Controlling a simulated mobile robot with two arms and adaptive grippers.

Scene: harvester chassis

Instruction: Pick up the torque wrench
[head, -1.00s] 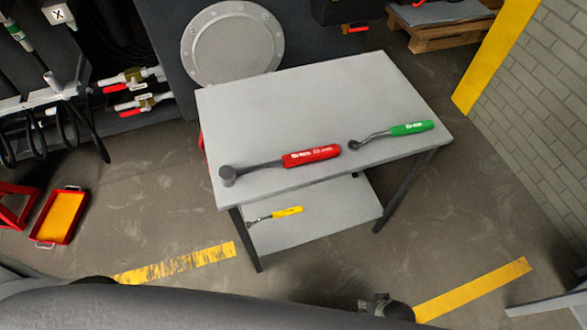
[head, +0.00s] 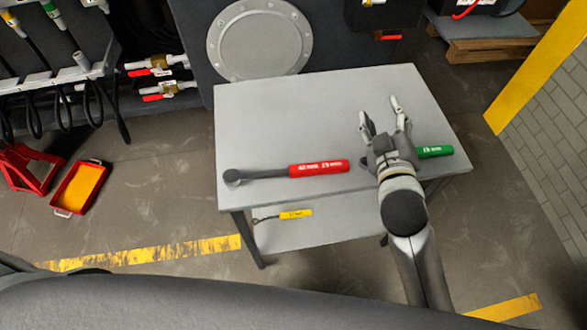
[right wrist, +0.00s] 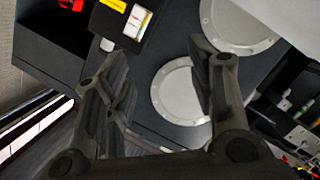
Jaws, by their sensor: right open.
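Three wrench-like tools show in the head view. One with a red handle (head: 319,168) and a dark shaft lies on the table top (head: 290,115), its round head to the left. One with a green handle (head: 434,151) lies on the right side of the table top, mostly hidden by my right gripper. A smaller one with a yellow handle (head: 296,214) lies on the lower shelf. My right gripper (head: 379,108) is open and empty over the right part of the table, fingers pointing away. Its spread fingers also show in the right wrist view (right wrist: 155,70). My left gripper is not in view.
A dark machine panel with a round bolted grey plate (head: 260,40) stands behind the table. Red-handled valves (head: 155,66) and hoses are at the left. A red tray with yellow inside (head: 80,187) lies on the floor. A pallet (head: 480,48) is at the back right.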

